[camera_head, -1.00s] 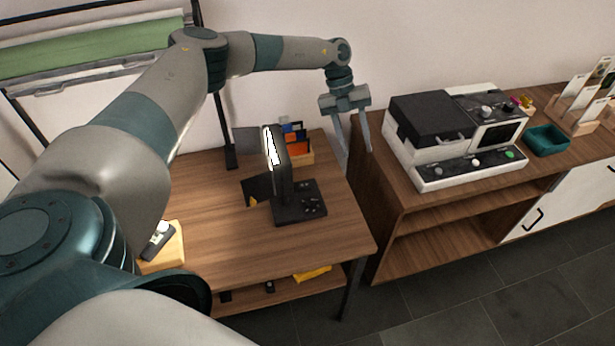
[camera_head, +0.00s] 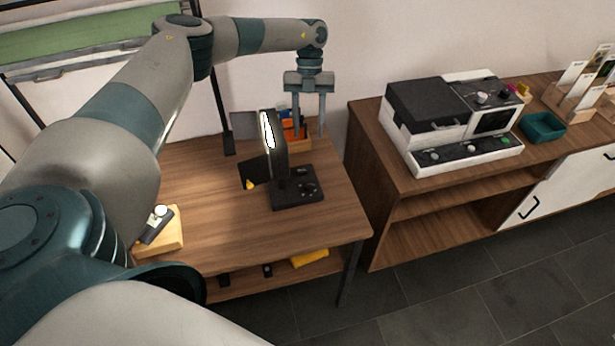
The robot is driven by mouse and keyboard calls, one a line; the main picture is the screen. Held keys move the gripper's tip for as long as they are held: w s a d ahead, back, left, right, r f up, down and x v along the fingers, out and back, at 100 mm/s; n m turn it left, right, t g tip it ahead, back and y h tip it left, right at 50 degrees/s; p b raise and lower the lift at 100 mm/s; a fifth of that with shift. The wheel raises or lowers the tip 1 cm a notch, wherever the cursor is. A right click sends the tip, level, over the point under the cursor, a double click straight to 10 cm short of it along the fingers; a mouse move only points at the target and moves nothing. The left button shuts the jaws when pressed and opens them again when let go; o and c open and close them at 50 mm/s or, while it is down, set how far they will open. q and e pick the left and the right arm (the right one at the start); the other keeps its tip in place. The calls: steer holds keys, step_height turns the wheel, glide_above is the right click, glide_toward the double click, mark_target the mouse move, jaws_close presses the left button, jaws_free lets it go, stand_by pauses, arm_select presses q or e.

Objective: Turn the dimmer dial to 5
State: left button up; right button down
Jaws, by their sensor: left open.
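A black lamp-like device (camera_head: 278,150) with a lit white panel stands on the wooden table (camera_head: 215,215). Its flat black base (camera_head: 297,199) carries small controls on top, at the right of the upright part. The dimmer dial (camera_head: 309,188) seems to be among these controls, too small to read its setting. My left gripper (camera_head: 308,137) points down with its two fingers apart, open and empty. It appears behind and above the base, in front of the small organiser at the table's back. My right gripper is not in view.
An organiser with orange and blue parts (camera_head: 294,133) stands at the table's back. A yellow block with a dark handheld item (camera_head: 160,231) is at the left. A sideboard at right carries a black-and-white machine (camera_head: 450,122) and a teal tray (camera_head: 543,127).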

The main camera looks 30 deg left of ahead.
mark_target(307, 184)
arm_select(q)
steer(key=p+x, duration=0.4)
steer(key=x, duration=1)
steer(key=shift+s+d+f+p, duration=0.1)
steer(key=shift+s+f+p, duration=0.1)
steer(key=shift+f+p, duration=0.2)
steer(key=shift+s+d+f, duration=0.1)
steer(key=shift+s+f, duration=0.1)
steer(key=shift+f, duration=0.4)
steer(key=c, duration=0.9)
jaws_close()
